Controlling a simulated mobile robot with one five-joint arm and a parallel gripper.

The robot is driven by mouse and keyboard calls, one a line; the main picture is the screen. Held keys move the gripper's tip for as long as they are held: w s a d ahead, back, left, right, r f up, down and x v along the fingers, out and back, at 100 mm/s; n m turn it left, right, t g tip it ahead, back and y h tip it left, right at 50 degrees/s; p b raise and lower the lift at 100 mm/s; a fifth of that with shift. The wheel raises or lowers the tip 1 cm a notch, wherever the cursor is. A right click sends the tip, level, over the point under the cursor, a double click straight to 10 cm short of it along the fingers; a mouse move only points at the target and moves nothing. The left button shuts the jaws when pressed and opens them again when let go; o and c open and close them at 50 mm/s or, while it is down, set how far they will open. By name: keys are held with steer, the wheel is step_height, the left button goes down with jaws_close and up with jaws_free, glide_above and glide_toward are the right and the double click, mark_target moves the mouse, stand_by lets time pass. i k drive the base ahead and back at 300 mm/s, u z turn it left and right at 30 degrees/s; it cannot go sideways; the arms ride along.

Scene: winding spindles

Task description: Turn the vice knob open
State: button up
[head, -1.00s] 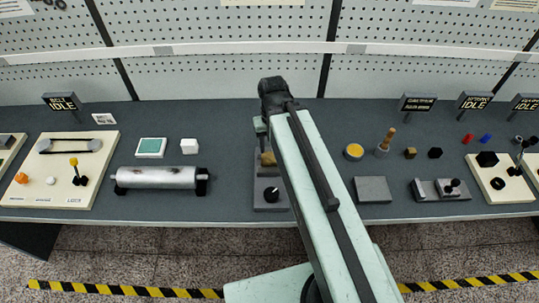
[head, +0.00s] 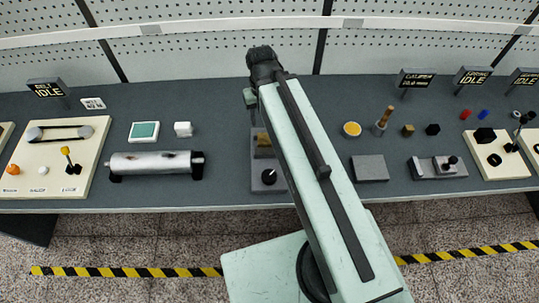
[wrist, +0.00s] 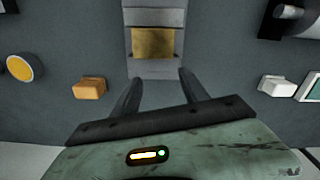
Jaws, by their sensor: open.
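The vice (head: 257,186) is a small grey block at the middle of the bench, partly hidden behind my arm in the head view. Its black knob (head: 269,176) with a white mark shows on its front part. A brass block (head: 263,140) sits in it behind the knob. In the wrist view the grey vice (wrist: 155,17) and brass block (wrist: 153,43) are at the top centre; the knob is out of that frame. My gripper (wrist: 159,77) is open and empty, its two fingertips apart just short of the vice's near end in that view.
A metal roller (head: 155,166) lies left of the vice, with a white cube (head: 183,129) and a teal-topped tile (head: 144,132) behind it. To the right are a yellow disc (head: 351,129), a grey plate (head: 370,168) and a slide fixture (head: 425,168). Bare bench lies between them.

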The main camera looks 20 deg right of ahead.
mark_target(268, 177)
steer(key=u, duration=0.05)
steer(key=k, duration=1.05)
steer(key=u, duration=0.05)
